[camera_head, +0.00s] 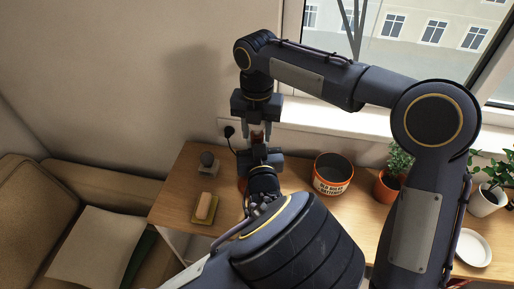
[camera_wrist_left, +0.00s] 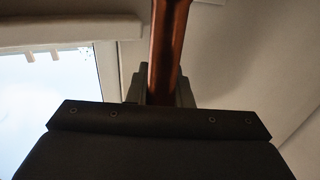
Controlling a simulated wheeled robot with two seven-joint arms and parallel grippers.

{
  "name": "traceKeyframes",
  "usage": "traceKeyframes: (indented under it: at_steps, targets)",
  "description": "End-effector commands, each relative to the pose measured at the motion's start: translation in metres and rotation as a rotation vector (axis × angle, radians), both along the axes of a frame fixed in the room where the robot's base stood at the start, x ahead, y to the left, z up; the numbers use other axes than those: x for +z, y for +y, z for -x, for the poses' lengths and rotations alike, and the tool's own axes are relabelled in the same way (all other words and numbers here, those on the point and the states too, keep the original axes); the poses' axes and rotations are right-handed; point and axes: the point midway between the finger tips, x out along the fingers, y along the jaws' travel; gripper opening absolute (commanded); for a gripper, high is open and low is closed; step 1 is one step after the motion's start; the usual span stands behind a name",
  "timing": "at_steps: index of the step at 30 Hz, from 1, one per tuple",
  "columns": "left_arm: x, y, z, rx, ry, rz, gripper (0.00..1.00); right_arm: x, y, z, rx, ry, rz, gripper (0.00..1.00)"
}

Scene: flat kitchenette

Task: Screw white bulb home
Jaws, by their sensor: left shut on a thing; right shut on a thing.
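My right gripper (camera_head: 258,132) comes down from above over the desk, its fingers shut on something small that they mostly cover. I cannot make out the white bulb clearly there. My left gripper (camera_head: 262,156) is just below it, mostly hidden by my left arm. In the left wrist view the left fingers are shut on a copper-brown stem (camera_wrist_left: 166,52), which runs up out of the picture. A bit of orange-red (camera_head: 242,184) shows beside the left wrist on the desk. Whether a bulb touches a socket is hidden.
A sofa is left; a window is behind.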

Motion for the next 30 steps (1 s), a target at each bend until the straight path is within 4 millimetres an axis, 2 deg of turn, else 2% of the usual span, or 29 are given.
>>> traceKeyframes:
  at_steps: [2, 5, 30]
  targets:
    - [-0.0004, -0.0001, 0.0002, 0.000, 0.001, 0.000, 0.00, 0.0002, 0.0001, 0.0000, -0.034, -0.001, 0.000, 0.11]
    - [-0.0004, -0.0001, 0.0002, 0.000, 0.001, 0.000, 0.00, 0.0003, 0.0002, 0.0000, -0.180, -0.001, 0.000, 0.11]
    - [-0.0004, -0.0004, 0.0004, -0.001, 0.001, 0.000, 0.00, -0.0006, 0.0005, -0.0003, -2.492, -0.001, -0.003, 0.11]
